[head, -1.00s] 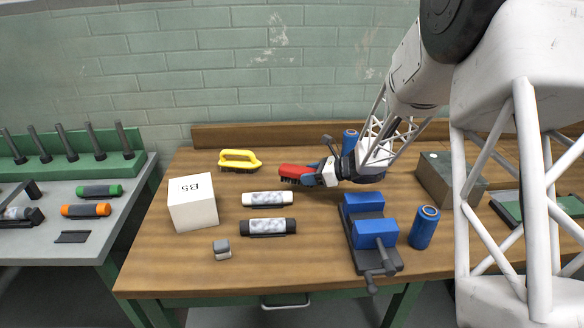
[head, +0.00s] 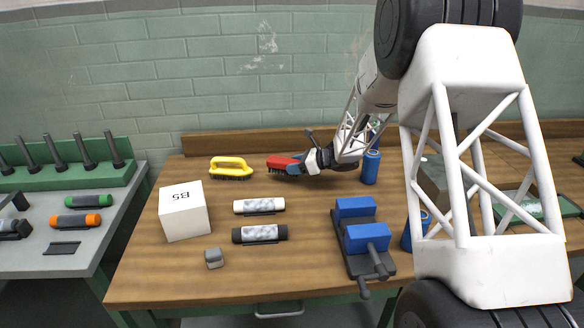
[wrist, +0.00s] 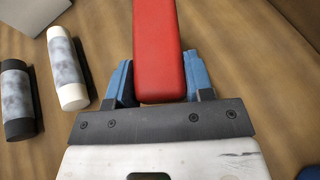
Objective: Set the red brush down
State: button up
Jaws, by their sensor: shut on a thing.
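The red brush (head: 278,162) is at the back of the wooden workbench (head: 300,259), with dark bristles facing down. My gripper (head: 294,167) is shut on one end of it, from the right. In the wrist view the red brush (wrist: 158,50) lies between the blue fingers of my gripper (wrist: 160,85). The bristles are at or just above the bench top; I cannot tell whether they touch it.
A yellow brush (head: 230,167) stands left of the red one. A white box (head: 184,212), a white cylinder (head: 259,206), a black cylinder (head: 260,234) and a grey block (head: 213,258) lie in front. A blue vise (head: 362,235) and a blue can (head: 371,167) are right.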

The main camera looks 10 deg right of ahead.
aim_at(292, 159)
jog(key=shift+w+a+f, duration=0.15)
jog(key=shift+w, duration=1.2)
jog(key=shift+w+a+f, duration=0.1)
jog(key=shift+w, duration=1.2)
jog(key=shift+f, duration=1.75)
jog(key=shift+f, duration=0.1)
jog(key=o, duration=0.9)
jog(key=shift+o, duration=0.2)
